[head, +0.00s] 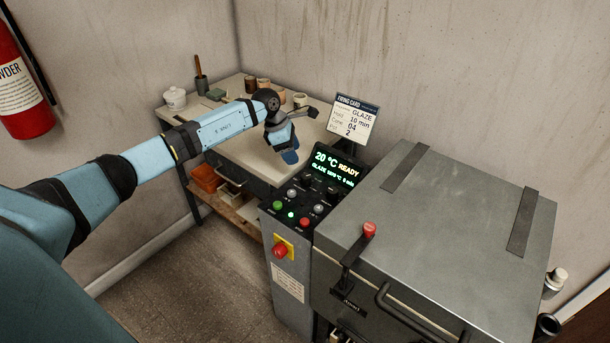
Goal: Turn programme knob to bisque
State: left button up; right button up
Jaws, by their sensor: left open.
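The kiln's control panel (303,203) stands at the centre, left of the kiln. Its display (335,168) reads 20 °C READY and, below, GLAZE with smaller figures. Dark knobs (306,181) sit under the display. They are small, and I cannot tell which is the programme knob or where its pointer stands. My left gripper (312,113) is over the workbench, beyond and above the panel, apart from the knobs. It is open and seems empty; its fingers are small and partly hidden by my wrist. My right gripper is out of view.
A red stop button (280,251) is on the panel's front. The kiln lid (440,220) fills the right. Jars (175,98) stand on the workbench (240,150). A fire extinguisher (22,90) hangs at left.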

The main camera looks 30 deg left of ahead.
aim_at(306, 176)
pick_arm(q)
jog(key=x, duration=1)
jog(key=shift+r, duration=0.1)
jog(key=shift+c, duration=0.2)
jog(key=c, duration=0.9)
jog(key=shift+o, duration=0.2)
